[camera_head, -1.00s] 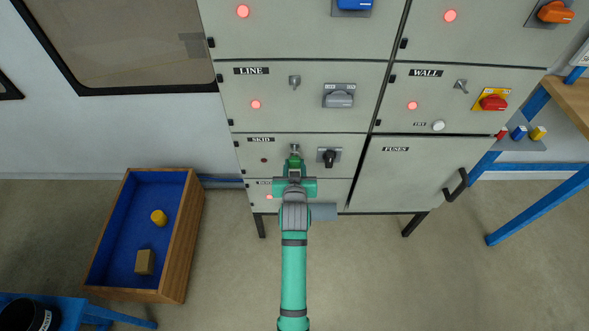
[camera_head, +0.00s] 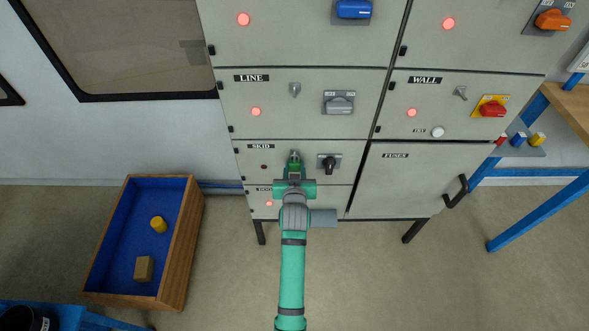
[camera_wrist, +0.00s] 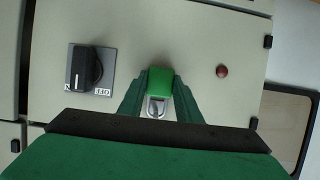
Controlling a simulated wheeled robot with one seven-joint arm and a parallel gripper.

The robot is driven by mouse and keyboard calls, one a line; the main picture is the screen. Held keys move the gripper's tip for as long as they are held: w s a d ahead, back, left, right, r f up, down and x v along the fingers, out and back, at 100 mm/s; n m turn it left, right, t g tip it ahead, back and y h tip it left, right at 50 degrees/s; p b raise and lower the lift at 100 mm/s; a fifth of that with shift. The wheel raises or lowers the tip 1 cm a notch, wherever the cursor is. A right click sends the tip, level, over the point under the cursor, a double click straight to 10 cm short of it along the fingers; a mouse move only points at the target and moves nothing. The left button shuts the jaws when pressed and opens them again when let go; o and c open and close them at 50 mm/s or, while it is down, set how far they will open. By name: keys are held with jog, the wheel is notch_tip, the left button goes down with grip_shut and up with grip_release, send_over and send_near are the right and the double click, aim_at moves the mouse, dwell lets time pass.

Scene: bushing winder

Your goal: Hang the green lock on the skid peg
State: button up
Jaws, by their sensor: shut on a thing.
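The green lock (camera_wrist: 160,82) is between the fingers of my gripper (camera_wrist: 160,98), which is shut on it. A silver shackle-like loop (camera_wrist: 155,107) shows next to its body in the wrist view. In the head view the lock (camera_head: 294,156) is in front of the SKID panel (camera_head: 252,161), left of the black rotary switch (camera_head: 328,164). The skid peg is hidden behind the lock and gripper in the head view. I cannot tell whether the shackle is around the peg or only in front of it.
The black switch also shows in the wrist view (camera_wrist: 86,68), with a dark red lamp (camera_wrist: 222,71) on the other side. A similar peg (camera_head: 294,89) is on the LINE panel above. A blue-lined wooden box (camera_head: 186,245) stands on the floor at left.

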jog(key=o, duration=1.2)
jog(key=v, duration=1.1)
